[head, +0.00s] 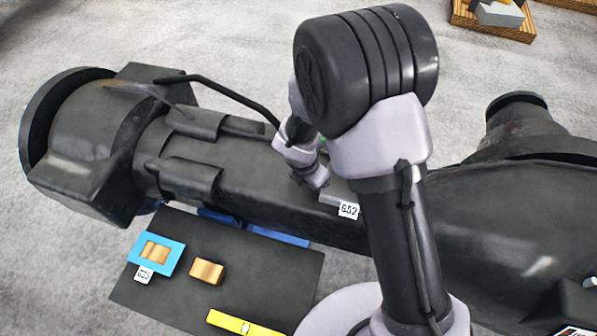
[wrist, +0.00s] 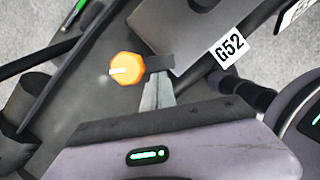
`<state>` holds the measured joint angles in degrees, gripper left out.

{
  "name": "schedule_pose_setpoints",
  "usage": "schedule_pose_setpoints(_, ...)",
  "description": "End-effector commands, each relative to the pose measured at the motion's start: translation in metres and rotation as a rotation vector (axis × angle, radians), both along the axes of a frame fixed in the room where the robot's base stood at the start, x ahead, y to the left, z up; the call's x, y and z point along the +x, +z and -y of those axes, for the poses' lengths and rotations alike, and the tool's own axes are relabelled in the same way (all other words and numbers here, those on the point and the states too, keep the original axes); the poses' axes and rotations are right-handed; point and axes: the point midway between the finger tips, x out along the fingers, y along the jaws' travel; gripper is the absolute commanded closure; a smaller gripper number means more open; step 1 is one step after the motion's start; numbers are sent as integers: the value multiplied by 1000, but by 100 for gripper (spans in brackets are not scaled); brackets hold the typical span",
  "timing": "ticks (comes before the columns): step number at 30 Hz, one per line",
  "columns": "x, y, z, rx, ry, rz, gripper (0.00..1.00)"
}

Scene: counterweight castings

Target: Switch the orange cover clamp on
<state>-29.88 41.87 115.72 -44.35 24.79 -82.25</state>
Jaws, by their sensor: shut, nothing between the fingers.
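The orange cover clamp (wrist: 125,69) shows in the wrist view as a round orange knob with a white pointer mark, on a dark surface. The pointer points roughly left. My gripper (wrist: 158,70) is shut and empty, with its fingertips just right of the knob. A small gap seems to lie between them; whether they touch is hard to tell. In the head view the knob is not visible, and my arm covers part of that area.
A grey plate labelled G52 (wrist: 205,30) lies close to the fingertips on the right. A large dark casting (head: 240,165) runs across the head view. A dark mat (head: 175,290) in front holds a blue-framed brass block (head: 156,252), a loose brass block (head: 207,271) and a yellow level (head: 240,324).

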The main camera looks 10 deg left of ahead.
Motion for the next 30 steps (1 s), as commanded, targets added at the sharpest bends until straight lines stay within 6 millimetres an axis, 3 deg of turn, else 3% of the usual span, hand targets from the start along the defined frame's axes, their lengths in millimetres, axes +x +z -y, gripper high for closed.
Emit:
schedule_pose_setpoints(12,2,0,7,0,274,0,100)
schedule_pose_setpoints(30,2,0,8,-1,316,0,100)
